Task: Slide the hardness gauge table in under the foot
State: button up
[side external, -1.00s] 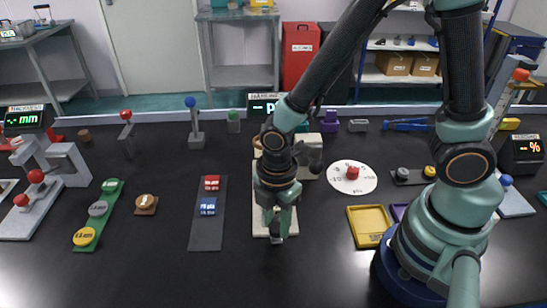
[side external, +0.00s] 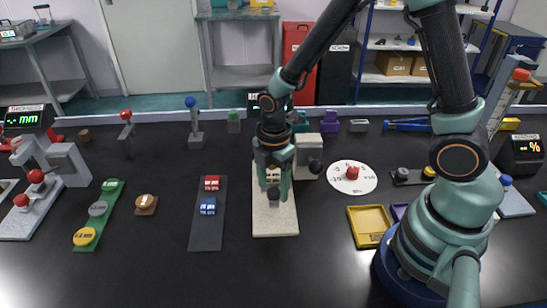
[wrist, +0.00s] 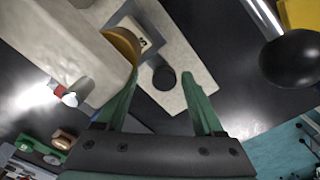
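The hardness gauge stands behind my arm in the side view, its display mostly hidden; its pale base plate (side external: 275,226) runs toward the front. A dark knob (side external: 273,198), apparently the table's handle, stands on the plate. In the wrist view the knob's dark round top (wrist: 164,78) lies between my fingertips, with gaps showing on both sides. My gripper (side external: 273,188) points down at it with fingers apart. Beyond the knob are a small pale lettered block (wrist: 145,38) and an orange-brown round edge (wrist: 126,42) beside the gauge's pale body (wrist: 55,45). The foot is not clearly visible.
A black ball (side external: 315,166) sticks out right of the gauge. A dark mat (side external: 206,235) with red and blue blocks lies left, a white dial disc (side external: 352,188) and yellow tray (side external: 369,226) right. The bench in front of the plate is clear.

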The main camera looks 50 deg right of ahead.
jog(key=shift+s, duration=0.1)
notch_tip(320, 180, up, 12)
dwell(0.7)
jog(key=s+d+r+m+t, duration=0.2)
jog(key=d+r+m, duration=0.1)
jog(key=m, duration=0.6)
jog(key=s+d+r+m+t, duration=0.3)
jog(key=r+m, duration=0.3)
jog(key=m, duration=0.3)
jog(key=shift+r+t, duration=0.2)
jog(key=shift+t, duration=0.1)
